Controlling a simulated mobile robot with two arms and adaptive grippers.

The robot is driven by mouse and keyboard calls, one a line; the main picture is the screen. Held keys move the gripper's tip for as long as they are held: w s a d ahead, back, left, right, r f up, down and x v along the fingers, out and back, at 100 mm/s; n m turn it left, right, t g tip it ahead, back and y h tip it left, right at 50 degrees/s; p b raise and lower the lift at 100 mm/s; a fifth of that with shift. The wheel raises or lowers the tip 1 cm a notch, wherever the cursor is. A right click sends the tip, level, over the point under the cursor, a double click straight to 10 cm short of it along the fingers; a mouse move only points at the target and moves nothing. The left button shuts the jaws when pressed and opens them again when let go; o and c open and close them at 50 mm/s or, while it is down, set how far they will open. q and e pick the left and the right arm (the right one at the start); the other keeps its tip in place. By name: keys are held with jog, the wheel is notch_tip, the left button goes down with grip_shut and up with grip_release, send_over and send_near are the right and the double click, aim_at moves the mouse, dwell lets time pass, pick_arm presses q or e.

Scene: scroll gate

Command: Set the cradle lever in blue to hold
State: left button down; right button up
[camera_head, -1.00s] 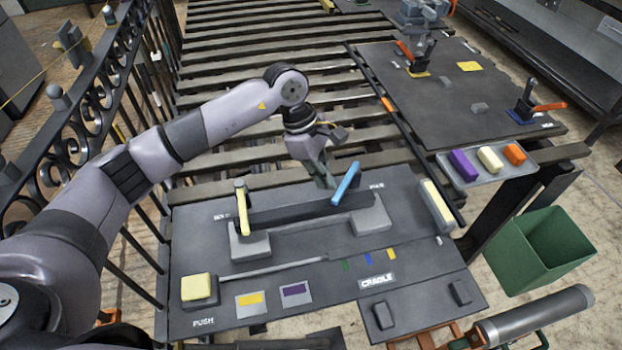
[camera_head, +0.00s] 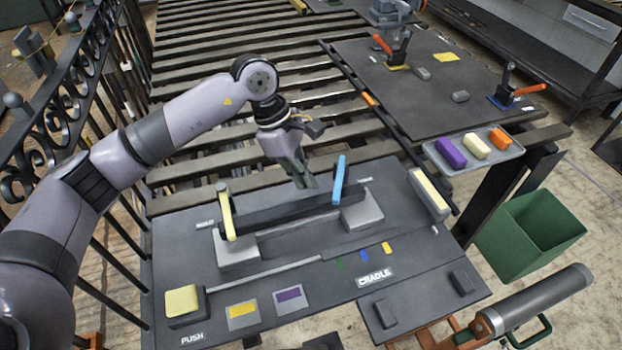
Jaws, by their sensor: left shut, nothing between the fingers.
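The cradle (camera_head: 290,212) is a dark bar between two grey blocks on a dark panel marked CRADLE. A blue lever (camera_head: 340,180) stands at its right end, nearly upright. A yellow lever (camera_head: 226,212) stands at its left end. A small label by the left end (camera_head: 205,224) seems to read HOLD; the one by the right end (camera_head: 365,181) is too small to read surely. My left gripper (camera_head: 306,182) is shut and empty, pointing down just left of the blue lever and behind the bar. I cannot tell whether it touches the lever. My right gripper is not in view.
A yellow PUSH button (camera_head: 182,300) sits at the panel's front left. A cream block (camera_head: 428,195) stands at its right edge. A tray (camera_head: 510,152) with coloured blocks and a green bin (camera_head: 530,232) are at the right. Slatted rollers lie behind.

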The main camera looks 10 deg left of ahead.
pick_arm(q)
jog(key=a+b+v, duration=0.1)
jog(key=v, duration=0.9)
jog(key=shift+s, duration=0.3)
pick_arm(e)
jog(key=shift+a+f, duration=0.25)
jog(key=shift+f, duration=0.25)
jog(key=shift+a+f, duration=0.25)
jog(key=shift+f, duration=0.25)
